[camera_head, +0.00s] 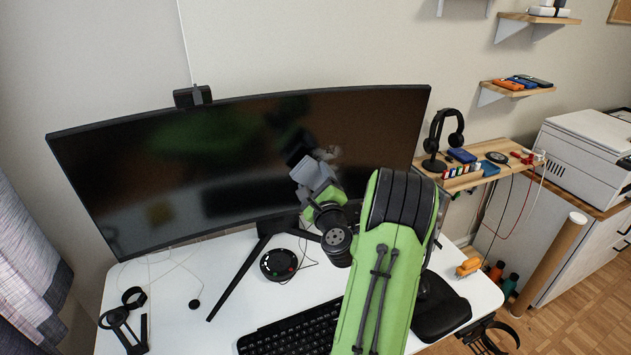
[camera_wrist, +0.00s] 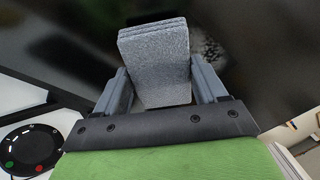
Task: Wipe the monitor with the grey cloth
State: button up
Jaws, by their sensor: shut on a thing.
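The wide curved black monitor (camera_head: 170,180) stands on the white desk, and its dark screen also fills the back of the wrist view (camera_wrist: 60,45). My gripper (camera_head: 318,185) is in front of the screen's right half. In the wrist view my gripper (camera_wrist: 160,90) is shut on the folded grey cloth (camera_wrist: 155,60), which stands up between the two fingers. The cloth (camera_head: 314,174) faces the screen in the head view; I cannot tell whether it touches it. A speckled pale patch (camera_wrist: 208,48) shows on the screen just right of the cloth.
A black keyboard (camera_head: 295,330) and a round black device (camera_head: 279,264) lie on the desk (camera_head: 225,285). A headphone stand (camera_head: 436,145) and small items sit on a wooden shelf at right. A webcam (camera_head: 192,96) tops the monitor.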

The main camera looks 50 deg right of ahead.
jog(key=shift+p+x, duration=0.9)
jog(key=shift+p, duration=0.1)
jog(key=shift+s, duration=0.1)
